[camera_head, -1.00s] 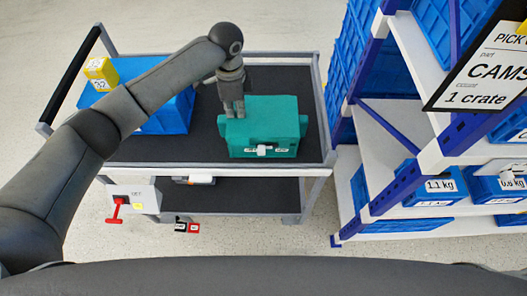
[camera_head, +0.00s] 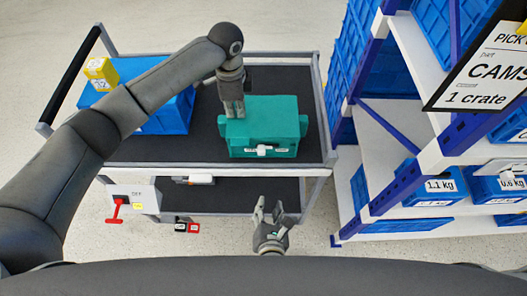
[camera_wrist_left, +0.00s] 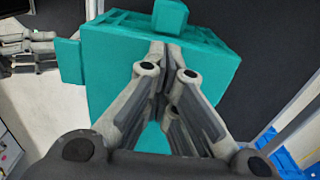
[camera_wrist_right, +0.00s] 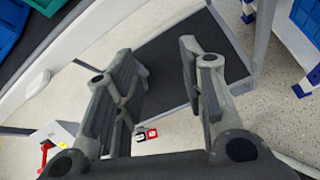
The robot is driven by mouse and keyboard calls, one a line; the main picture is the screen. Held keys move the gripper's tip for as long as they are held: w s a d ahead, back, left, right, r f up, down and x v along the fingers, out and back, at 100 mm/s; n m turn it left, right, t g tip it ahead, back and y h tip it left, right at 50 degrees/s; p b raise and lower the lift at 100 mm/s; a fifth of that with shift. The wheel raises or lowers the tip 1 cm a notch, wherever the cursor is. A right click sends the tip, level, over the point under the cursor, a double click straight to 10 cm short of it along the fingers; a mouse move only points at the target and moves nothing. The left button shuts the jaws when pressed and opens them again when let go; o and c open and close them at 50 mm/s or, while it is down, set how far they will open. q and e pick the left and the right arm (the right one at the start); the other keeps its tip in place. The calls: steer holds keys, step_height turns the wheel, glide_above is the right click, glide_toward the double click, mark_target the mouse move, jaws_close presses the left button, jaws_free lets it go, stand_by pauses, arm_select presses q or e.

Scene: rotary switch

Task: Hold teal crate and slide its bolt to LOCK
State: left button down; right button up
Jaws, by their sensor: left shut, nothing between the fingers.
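The teal crate (camera_head: 285,118) sits on the cart's dark top, with side tabs and two small labels on its near face. The white bolt knob (camera_head: 263,150) is between those labels; their words are too small to read. My left gripper (camera_head: 233,110) is shut and empty, its fingers down at the crate's left part. In the left wrist view the shut fingers (camera_wrist_left: 170,55) overlap the crate (camera_wrist_left: 105,70) near a tab; contact is unclear. My right gripper (camera_head: 268,205) is open and empty, in front of the cart and below the crate. Its spread fingers show in the right wrist view (camera_wrist_right: 160,55).
A blue crate (camera_head: 170,115) and a yellow box (camera_head: 101,71) are at the cart's left, partly behind my left arm. A grey box with a red lever (camera_head: 117,208) hangs on the cart's front. A shelf rack (camera_head: 400,160) with blue crates stands at right.

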mark_target(261, 155)
step_height(261, 155, up, 13)
steer(key=w+a+n+t, duration=0.2)
steer(key=n+t, duration=0.2)
steer(key=shift+w+f, duration=0.2)
steer(key=shift+w, duration=1.15)
steer(key=shift+w+f, duration=0.25)
steer(key=shift+w, duration=1.1)
steer(key=shift+w+f, duration=0.2)
steer(key=shift+w, duration=1.15)
steer(key=shift+c, duration=0.3)
jaws_close()
